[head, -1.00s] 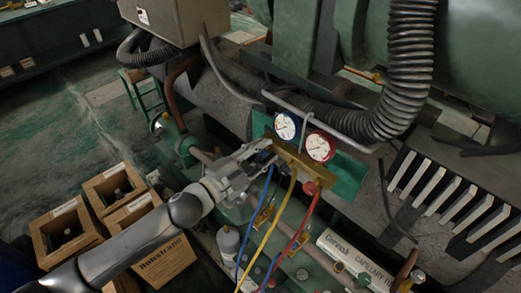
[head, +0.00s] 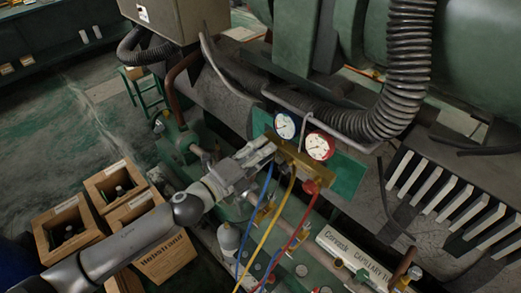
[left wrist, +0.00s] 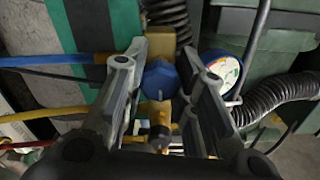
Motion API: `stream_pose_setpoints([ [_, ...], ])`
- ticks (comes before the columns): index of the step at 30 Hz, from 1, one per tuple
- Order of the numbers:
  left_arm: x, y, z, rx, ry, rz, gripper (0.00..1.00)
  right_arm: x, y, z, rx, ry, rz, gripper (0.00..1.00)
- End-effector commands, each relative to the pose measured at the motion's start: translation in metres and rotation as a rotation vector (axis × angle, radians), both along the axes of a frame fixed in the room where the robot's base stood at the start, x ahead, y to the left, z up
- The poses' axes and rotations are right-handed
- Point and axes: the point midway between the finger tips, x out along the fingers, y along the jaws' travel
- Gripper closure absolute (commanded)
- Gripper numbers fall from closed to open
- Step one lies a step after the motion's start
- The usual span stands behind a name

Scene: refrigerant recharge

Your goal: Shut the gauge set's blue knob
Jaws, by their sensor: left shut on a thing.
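The gauge set hangs on a bar, with a blue gauge (head: 285,126), a red gauge (head: 319,146) and a brass manifold (head: 298,160). My left gripper (head: 268,150) is at the manifold's left end, below the blue gauge. In the left wrist view the blue knob (left wrist: 160,80) sits between the two fingers of the left gripper (left wrist: 160,88), which is shut on it. The blue gauge (left wrist: 222,68) shows right of the fingers there. In the head view the fingers hide the blue knob. The red knob (head: 311,187) is at the manifold's right end. My right gripper is not in view.
Blue (head: 256,215), yellow (head: 277,220) and red hoses (head: 300,222) hang below the manifold. A ribbed black hose (head: 405,65) passes close on the right. Wooden crates (head: 62,228) with bottles stand at lower left. A white box (head: 350,252) lies at lower right.

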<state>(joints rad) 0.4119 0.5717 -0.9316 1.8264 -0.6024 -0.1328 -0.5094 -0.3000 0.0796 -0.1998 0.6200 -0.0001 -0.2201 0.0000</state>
Motion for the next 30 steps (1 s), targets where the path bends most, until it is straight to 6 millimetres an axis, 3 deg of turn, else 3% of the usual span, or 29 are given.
stream_pose_setpoints([
  [17, -0.0017, -0.0013, -0.0019, 0.021, -0.018, -0.005, 0.98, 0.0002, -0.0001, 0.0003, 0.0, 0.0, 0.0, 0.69],
  [18, -0.0017, -0.0013, -0.002, 0.021, -0.017, -0.004, 0.69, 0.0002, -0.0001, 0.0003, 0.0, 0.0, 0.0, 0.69],
  [22, -0.0013, -0.0009, -0.0017, 0.02, -0.018, -0.003, 0.52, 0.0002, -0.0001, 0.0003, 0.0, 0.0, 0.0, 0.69],
  [30, -0.0006, -0.0004, -0.0011, 0.021, -0.019, -0.002, 0.51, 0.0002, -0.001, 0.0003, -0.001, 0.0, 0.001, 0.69],
])
